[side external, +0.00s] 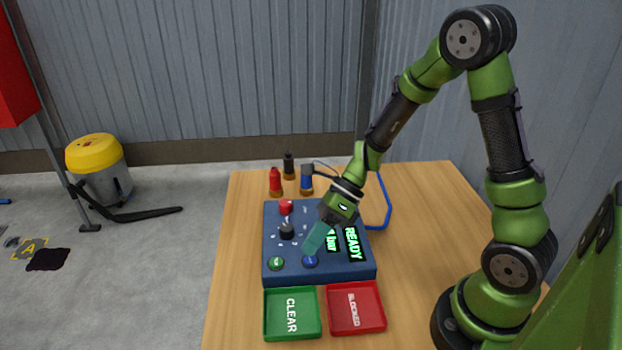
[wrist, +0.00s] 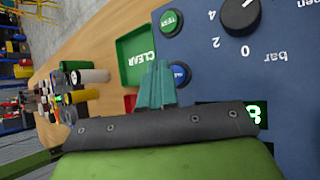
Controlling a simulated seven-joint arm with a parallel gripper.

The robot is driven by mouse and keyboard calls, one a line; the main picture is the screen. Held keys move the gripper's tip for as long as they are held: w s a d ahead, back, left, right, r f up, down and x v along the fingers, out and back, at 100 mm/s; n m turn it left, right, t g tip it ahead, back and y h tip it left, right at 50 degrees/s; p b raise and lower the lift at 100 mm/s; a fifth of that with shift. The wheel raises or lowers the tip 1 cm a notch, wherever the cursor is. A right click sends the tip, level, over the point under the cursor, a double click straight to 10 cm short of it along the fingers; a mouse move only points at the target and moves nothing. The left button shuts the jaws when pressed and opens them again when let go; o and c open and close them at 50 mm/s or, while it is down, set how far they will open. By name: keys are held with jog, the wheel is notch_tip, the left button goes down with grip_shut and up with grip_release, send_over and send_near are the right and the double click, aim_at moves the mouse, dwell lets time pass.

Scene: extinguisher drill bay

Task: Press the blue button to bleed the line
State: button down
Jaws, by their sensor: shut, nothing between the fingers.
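The blue button (side external: 310,261) sits on the front part of the dark blue control panel (side external: 330,273), right of a green button (side external: 276,263). My gripper (side external: 312,250) points down at a slant, its teal fingers shut and empty. In the side view its tips are just behind and above the blue button; I cannot tell whether they touch it. In the wrist view the blue button (wrist: 181,74) shows beside the fingertips (wrist: 158,68), partly hidden by them.
A black knob (side external: 286,231) and a red button (side external: 286,207) stand left on the panel. A green CLEAR tray (side external: 268,322) and a red tray (side external: 381,321) lie in front. Red (side external: 275,183), black and blue bottles and a blue hose (side external: 387,207) are behind. The table's right side is clear.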

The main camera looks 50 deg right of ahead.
dwell(0.8)
jog(key=shift+f, duration=0.45)
jog(key=shift+f, duration=0.45)
dwell(0.6)
jog(key=shift+r, duration=0.9)
jog(key=shift+r, duration=2.5)
